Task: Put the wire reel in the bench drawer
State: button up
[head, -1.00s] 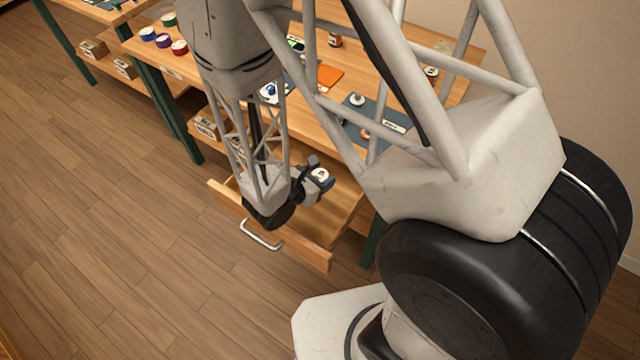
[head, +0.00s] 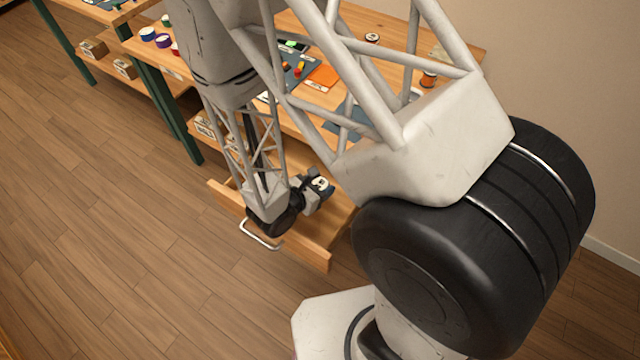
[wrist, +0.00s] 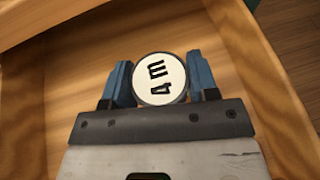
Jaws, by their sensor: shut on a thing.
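The wire reel (wrist: 160,79) shows its round white end, marked "4 m", in the wrist view. My gripper (wrist: 160,82) is shut on it, with one blue finger on each side. In the head view the reel (head: 320,184) and my gripper (head: 317,186) are over the open bench drawer (head: 300,243). Around the reel in the wrist view are the wooden floor and walls of the drawer (wrist: 262,75). I cannot tell whether the reel touches the drawer floor.
The drawer is pulled out under the wooden bench (head: 455,45), its metal handle (head: 258,236) facing the open floor. The bench top holds an orange pad (head: 323,76) and several small parts. Boxes (head: 207,124) sit on a shelf below. My arm hides part of the bench.

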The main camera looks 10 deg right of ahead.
jog(key=shift+f, duration=0.45)
jog(key=shift+s+f, duration=0.1)
jog(key=shift+f, duration=0.2)
jog(key=o, duration=1)
jog(key=shift+c, duration=0.2)
jog(key=shift+a+r, duration=0.1)
jog(key=shift+r, duration=0.55)
jog(key=shift+v, duration=2.4)
notch_tip(320, 180, up, 7)
jog(key=shift+r, duration=0.2)
